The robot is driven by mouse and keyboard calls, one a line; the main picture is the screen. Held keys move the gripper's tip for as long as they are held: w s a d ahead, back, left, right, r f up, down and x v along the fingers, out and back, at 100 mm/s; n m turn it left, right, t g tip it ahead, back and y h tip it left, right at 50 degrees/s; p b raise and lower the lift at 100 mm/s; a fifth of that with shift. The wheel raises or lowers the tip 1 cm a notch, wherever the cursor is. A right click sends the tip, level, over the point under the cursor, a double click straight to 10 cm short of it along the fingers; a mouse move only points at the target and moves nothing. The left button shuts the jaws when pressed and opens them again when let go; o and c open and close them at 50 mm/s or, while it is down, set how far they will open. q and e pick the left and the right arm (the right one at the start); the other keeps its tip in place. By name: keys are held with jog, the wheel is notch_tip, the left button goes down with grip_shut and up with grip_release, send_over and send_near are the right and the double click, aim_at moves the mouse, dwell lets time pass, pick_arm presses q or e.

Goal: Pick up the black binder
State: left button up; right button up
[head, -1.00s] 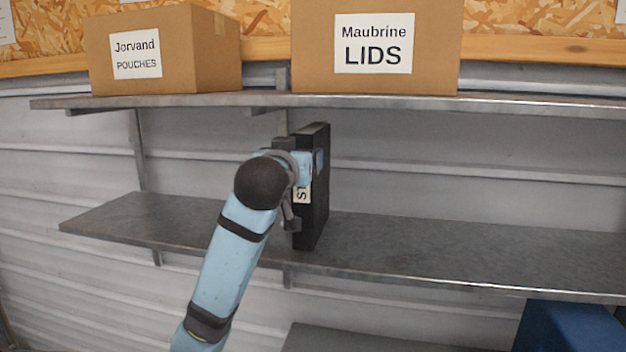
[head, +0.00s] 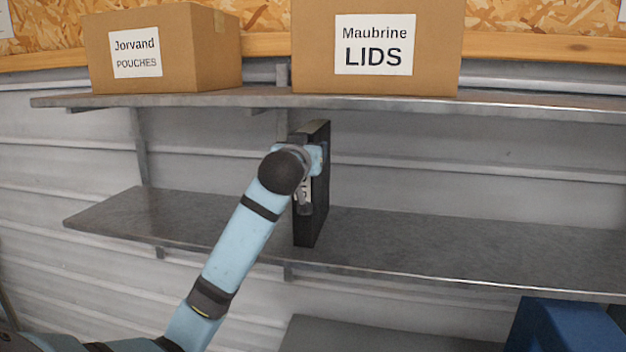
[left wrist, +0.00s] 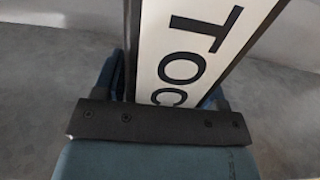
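The black binder (head: 312,226) stands upright on the middle shelf, its spine with a white label facing me. In the left wrist view the binder (left wrist: 190,50) fills the middle, with large letters on its label reading "TOC", the rest cut off. My left gripper (head: 316,158) is at the upper half of the spine and hides part of the label. In the left wrist view the left gripper (left wrist: 165,82) has one finger on each side of the spine; firm contact does not show. My right gripper is in no view.
The grey middle shelf (head: 450,245) is bare on both sides of the binder. The upper shelf (head: 530,104) holds a "Jorvand POUCHES" box (head: 215,50) and a "Maubrine LIDS" box (head: 310,60), above the binder. A blue object (head: 565,325) is at the lower right.

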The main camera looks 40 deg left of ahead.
pick_arm(q)
jog(key=c, duration=1.1)
grip_shut()
jog(key=shift+r, duration=0.15)
